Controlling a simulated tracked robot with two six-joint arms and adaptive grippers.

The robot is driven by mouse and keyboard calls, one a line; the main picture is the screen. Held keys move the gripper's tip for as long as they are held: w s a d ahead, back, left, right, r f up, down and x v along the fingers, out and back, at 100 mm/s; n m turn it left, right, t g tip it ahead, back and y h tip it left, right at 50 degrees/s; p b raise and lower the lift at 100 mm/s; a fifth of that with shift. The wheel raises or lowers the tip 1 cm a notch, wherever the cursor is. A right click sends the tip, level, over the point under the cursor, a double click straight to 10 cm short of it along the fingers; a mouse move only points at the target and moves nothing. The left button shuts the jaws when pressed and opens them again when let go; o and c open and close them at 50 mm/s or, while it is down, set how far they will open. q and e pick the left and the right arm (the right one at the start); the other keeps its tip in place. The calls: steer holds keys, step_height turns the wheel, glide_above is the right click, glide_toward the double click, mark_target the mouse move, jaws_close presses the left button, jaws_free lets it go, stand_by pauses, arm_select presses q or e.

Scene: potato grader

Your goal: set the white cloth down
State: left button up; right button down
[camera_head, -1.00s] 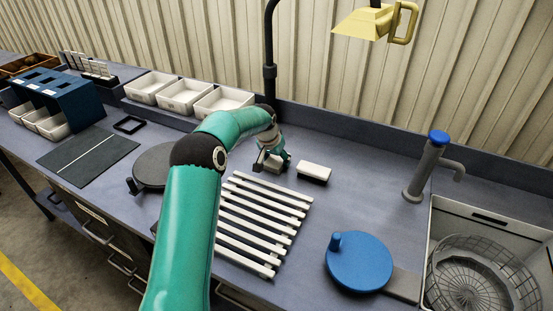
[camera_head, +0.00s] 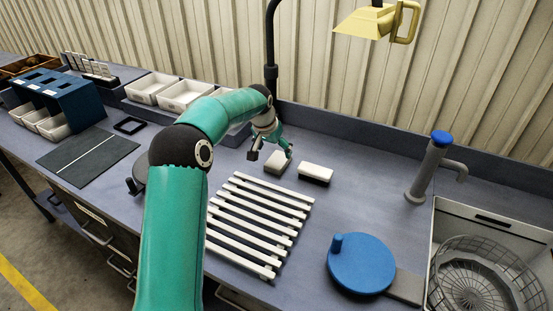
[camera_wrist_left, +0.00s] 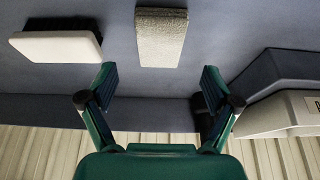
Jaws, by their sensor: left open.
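The white cloth (camera_head: 278,161), a folded off-white block, lies flat on the grey worktop behind the slatted rack. It also shows in the left wrist view (camera_wrist_left: 161,38), top centre, with a rough, speckled face. My left gripper (camera_head: 271,153) is open and empty, just above and behind the cloth. In the left wrist view its two fingers (camera_wrist_left: 158,80) are spread wide, with bare worktop between them and the cloth apart from both. My right gripper is in neither view.
A white-backed brush with dark bristles (camera_head: 316,172) lies right of the cloth. The white slatted rack (camera_head: 262,222) is in front. A blue round lid (camera_head: 361,263), a tap (camera_head: 428,168) and a sink with a wire basket are to the right. White bins (camera_head: 185,95) stand at the back left.

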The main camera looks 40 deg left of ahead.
arm_select(q)
steer(key=v, duration=0.5)
steer(key=shift+r, duration=0.15)
stand_by(0.3)
